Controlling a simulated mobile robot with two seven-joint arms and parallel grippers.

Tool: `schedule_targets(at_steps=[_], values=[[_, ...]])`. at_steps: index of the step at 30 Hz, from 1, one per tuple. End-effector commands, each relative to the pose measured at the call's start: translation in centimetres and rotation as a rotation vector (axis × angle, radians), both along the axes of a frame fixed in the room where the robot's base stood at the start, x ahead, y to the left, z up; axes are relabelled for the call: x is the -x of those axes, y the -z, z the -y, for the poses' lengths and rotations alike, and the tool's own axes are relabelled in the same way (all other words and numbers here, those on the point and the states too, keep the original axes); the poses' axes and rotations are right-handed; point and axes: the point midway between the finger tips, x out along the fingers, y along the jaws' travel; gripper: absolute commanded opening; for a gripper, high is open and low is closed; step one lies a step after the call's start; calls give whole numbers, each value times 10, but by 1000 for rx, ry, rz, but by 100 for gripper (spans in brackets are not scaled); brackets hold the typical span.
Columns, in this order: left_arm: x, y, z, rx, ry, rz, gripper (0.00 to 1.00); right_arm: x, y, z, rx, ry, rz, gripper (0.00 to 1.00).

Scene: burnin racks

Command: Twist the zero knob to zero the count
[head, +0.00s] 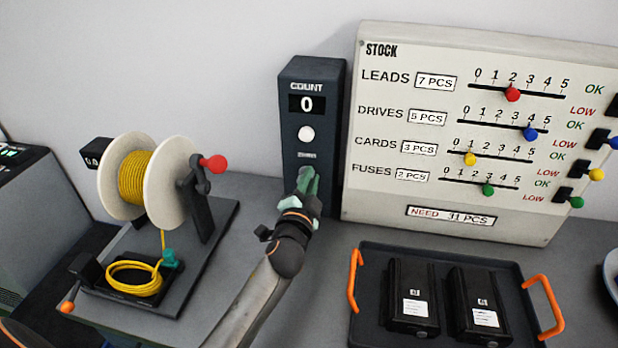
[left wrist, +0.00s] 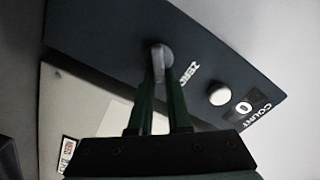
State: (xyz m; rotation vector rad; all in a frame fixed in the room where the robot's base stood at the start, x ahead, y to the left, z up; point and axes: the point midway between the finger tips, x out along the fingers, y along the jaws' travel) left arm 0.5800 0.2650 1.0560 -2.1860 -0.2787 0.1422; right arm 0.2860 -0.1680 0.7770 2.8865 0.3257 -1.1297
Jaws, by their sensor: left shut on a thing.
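The dark counter box (head: 313,75) stands upright at the back, left of the stock board. Its display (head: 307,104) reads 0, with a round white button (head: 306,134) below it. My left gripper (head: 308,178) reaches the lower front of the box. In the left wrist view its green fingers (left wrist: 163,80) are shut on the grey zero knob (left wrist: 162,56), beside the label lettering. The white button (left wrist: 220,94) and the display (left wrist: 243,108) also show there. In the head view the fingers hide the knob. My right gripper is not in view.
The stock board (head: 400,200) with coloured sliders stands right of the box. A black tray (head: 455,255) with orange handles holds two black drives. A cable reel (head: 168,185) with yellow cable stands at the left. Some bare table lies between reel and tray.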

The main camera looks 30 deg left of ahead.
Motion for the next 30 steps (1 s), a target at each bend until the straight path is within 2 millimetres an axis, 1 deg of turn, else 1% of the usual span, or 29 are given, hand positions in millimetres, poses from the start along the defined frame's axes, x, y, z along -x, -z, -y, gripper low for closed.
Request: schedule_targets(at_steps=[1,9,21,22,29,30], values=[[-1,-2,0,-18,1,1,0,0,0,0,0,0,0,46],[-1,-2,0,-69,0,-10,0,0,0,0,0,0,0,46],[-1,-2,0,-72,0,-11,0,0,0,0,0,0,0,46],[-1,-2,0,-72,0,-11,20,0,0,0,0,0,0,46],[-1,-1,0,-70,0,-13,45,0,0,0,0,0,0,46],[-1,-1,1,-70,1,-14,46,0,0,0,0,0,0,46]])
